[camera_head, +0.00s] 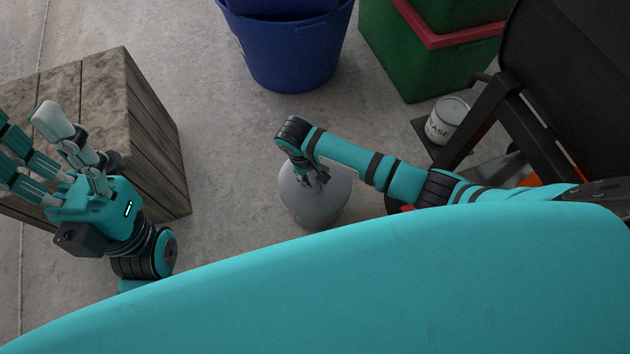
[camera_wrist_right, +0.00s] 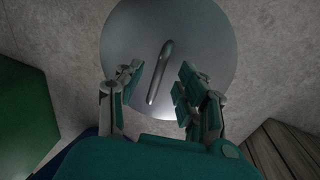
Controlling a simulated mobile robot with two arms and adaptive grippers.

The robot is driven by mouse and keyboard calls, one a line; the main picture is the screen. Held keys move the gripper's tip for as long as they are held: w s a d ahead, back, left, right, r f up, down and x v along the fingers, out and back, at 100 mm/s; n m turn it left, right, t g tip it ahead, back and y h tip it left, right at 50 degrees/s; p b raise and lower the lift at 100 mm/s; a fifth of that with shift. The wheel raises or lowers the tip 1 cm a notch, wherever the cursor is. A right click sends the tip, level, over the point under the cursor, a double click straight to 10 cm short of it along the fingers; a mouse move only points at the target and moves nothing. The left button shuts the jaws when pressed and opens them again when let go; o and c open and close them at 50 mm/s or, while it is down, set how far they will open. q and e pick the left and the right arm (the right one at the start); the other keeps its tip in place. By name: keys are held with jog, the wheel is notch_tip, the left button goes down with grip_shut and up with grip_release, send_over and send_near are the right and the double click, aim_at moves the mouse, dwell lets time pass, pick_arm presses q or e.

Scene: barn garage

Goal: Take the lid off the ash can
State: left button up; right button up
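The ash can (camera_head: 322,207) is a round grey metal can on the concrete floor, seen from above in the head view and partly hidden by my right arm. In the right wrist view its round grey lid (camera_wrist_right: 208,40) fills the upper middle, with a raised bar handle (camera_wrist_right: 159,75) across it. The lid is on the can. My right gripper (camera_head: 317,179) is over the lid, its fingers (camera_wrist_right: 160,80) open on both sides of the handle; I see gaps and cannot tell the height. My left gripper (camera_head: 36,145) is open and empty at the left, above a wooden crate.
The weathered wooden crate (camera_head: 155,125) stands at the left. A blue tub (camera_head: 295,50) and green box (camera_head: 400,55) with a red rim stand behind. A grease tin (camera_head: 447,121) sits on a dark ledge by a black machine (camera_head: 570,80). Floor between crate and can is clear.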

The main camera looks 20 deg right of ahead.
jog(key=shift+d+f+b, duration=0.25)
jog(key=shift+f+b, duration=0.15)
jog(key=shift+f, duration=0.7)
grip_shut()
jog(key=shift+r, duration=0.1)
